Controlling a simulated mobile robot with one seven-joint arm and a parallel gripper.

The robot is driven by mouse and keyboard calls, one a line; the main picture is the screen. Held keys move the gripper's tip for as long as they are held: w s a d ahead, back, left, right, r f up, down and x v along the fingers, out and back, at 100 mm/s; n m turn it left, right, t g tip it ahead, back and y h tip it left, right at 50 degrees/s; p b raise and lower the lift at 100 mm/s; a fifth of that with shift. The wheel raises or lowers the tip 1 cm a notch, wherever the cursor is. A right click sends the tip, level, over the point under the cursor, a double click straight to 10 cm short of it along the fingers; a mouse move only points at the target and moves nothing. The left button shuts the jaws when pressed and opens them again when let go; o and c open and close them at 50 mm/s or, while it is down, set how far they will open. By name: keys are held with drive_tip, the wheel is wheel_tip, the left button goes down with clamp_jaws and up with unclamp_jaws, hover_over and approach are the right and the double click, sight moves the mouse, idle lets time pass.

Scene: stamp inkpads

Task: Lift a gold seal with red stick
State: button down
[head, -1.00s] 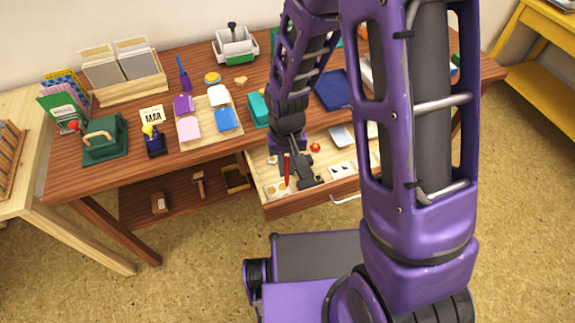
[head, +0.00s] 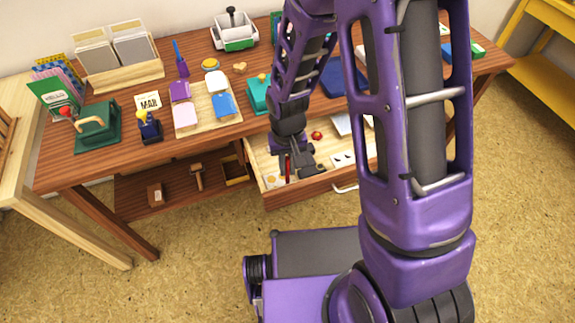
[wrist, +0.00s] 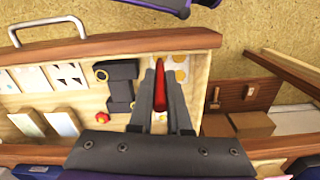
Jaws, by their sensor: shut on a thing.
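In the wrist view, the red stick (wrist: 160,88) stands between the two dark fingers of my gripper (wrist: 159,70), which are shut on it. In the head view, my gripper (head: 287,168) is low inside the open drawer, with the red stick (head: 288,166) showing as a thin upright streak. Small round gold seals (wrist: 181,76) lie on a pale sheet just right of the fingertips in the wrist view. They also show at the drawer's front left corner in the head view (head: 271,179). I cannot tell whether the stick touches a seal.
The open wooden drawer (head: 320,187) has close side walls and a front edge. A black tool (wrist: 121,85) lies beside the fingers, with a small red-topped item (wrist: 102,117) nearby. Cards fill the drawer's other side. Inkpads (head: 222,105) crowd the desk above.

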sight(288, 158)
drive_tip(key=shift+f+b, duration=0.55)
drive_tip(key=shift+f, duration=0.05)
idle(1.7)
drive_tip(key=shift+r+p, duration=2.7)
drive_tip(key=shift+r, duration=0.9)
